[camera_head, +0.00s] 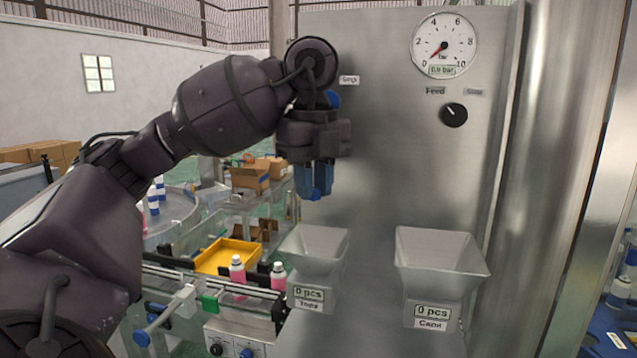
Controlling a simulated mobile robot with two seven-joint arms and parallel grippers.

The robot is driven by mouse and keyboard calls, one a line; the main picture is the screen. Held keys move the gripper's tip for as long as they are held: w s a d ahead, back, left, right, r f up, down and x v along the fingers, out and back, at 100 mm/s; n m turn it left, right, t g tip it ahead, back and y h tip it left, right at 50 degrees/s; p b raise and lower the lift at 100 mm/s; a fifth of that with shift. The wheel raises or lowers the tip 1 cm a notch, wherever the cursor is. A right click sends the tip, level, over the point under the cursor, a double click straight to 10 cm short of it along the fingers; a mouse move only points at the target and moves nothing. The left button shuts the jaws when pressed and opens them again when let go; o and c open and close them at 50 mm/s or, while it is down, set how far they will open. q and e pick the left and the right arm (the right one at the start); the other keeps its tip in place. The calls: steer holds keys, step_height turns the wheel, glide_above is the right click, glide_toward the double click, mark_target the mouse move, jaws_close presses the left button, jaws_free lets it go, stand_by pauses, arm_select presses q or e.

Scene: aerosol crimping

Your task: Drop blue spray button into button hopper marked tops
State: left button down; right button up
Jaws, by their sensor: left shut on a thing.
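My left gripper (315,192) points down, its blue fingers shut on a small blue spray button (316,196) that is hard to tell apart from the fingers. It is above the left funnel-shaped metal hopper (318,262), with a clear gap between them. This hopper bears a "0 pcs" display and a small label that seems to read "Tops" (308,305). My right gripper is not in view.
A second hopper (442,262), with a "0 pcs" display, is on the right of the same metal panel (400,150). A pressure gauge (443,46) and a black knob (453,115) are above. Pink bottles (238,270) stand on a conveyor at lower left, near a yellow tray (228,250).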

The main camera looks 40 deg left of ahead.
arm_select(q)
step_height(320, 180, down, 6)
steer(key=shift+r+b, duration=0.2)
steer(key=shift+b, duration=0.95)
steer(key=shift+f+b, duration=0.6)
steer(key=shift+f, duration=0.4)
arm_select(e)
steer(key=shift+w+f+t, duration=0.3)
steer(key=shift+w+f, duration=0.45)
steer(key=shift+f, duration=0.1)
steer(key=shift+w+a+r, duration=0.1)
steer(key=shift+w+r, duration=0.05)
arm_select(q)
steer(key=c, duration=0.9)
jaws_free()
steer(key=shift+c, duration=0.2)
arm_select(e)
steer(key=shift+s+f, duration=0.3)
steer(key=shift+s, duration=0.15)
